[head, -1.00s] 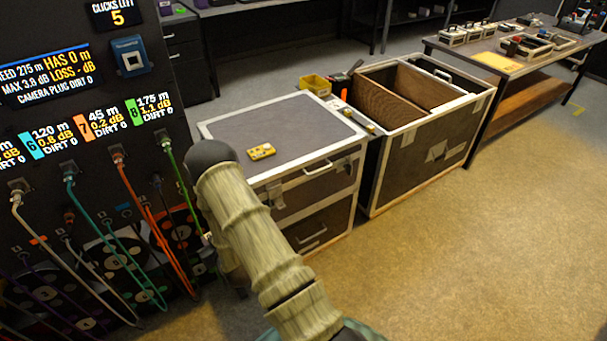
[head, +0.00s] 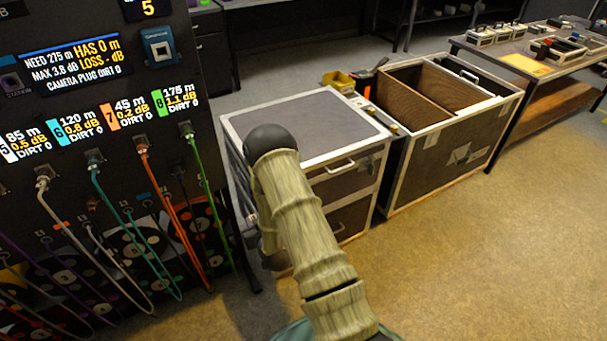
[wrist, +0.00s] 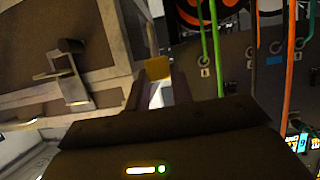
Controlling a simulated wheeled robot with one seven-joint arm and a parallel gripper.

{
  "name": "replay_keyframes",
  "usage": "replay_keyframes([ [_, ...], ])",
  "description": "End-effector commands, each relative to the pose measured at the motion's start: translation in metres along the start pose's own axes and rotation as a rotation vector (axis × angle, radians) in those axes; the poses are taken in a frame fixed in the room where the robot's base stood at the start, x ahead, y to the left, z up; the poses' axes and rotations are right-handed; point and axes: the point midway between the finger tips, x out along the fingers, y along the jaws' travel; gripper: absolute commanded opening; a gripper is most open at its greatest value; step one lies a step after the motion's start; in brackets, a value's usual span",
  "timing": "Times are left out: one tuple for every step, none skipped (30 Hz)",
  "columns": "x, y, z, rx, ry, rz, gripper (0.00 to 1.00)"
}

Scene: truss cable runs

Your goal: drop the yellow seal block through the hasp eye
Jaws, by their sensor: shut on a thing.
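In the wrist view the yellow seal block (wrist: 158,68) sits between the tips of my gripper (wrist: 158,82), which is shut on it. The block is held in the air, with the cable panel behind it to the right and a framed case side to the left. A metal bracket with a dark round end (wrist: 65,75) stands out from that case side, left of the block and apart from it. I cannot tell whether it is the hasp, and no eye opening is clear. In the head view my arm hides the gripper and the block.
The dark panel (head: 85,105) with hanging coloured cables (head: 170,215) stands close to my arm's left. A closed grey-topped case (head: 325,110) is behind my arm. An open case (head: 455,145) and a table (head: 540,65) stand farther right. The right floor is clear.

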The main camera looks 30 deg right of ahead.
Motion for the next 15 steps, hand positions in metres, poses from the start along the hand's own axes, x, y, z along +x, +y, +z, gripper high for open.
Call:
replay_keyframes([
  [0.003,0.005,-0.004,0.0,0.006,0.002,0.01],
  [0.004,0.009,-0.007,-0.001,0.006,0.002,0.01],
  [0.006,0.016,-0.013,0.0,0.008,0.002,0.01],
  [0.008,0.021,-0.017,-0.001,0.008,0.001,0.01],
  [0.009,0.028,-0.023,-0.001,0.01,0.001,0.01],
  [0.011,0.038,-0.03,-0.003,0.011,-0.001,0.01],
  [0.012,0.046,-0.036,-0.004,0.011,-0.003,0.01],
  [0.012,0.054,-0.042,-0.005,0.01,-0.005,0.01],
  [0.012,0.065,-0.05,-0.007,0.01,-0.008,0.01],
  [0.012,0.074,-0.055,-0.008,0.01,-0.01,0.01],
  [0.011,0.082,-0.061,-0.009,0.009,-0.013,0.01],
  [0.009,0.094,-0.068,-0.01,0.009,-0.016,0.01],
  [0.007,0.103,-0.073,-0.011,0.009,-0.017,0.01],
  [0.004,0.113,-0.078,-0.011,0.009,-0.018,0.01],
  [0.001,0.125,-0.084,-0.012,0.008,-0.02,0.01],
])
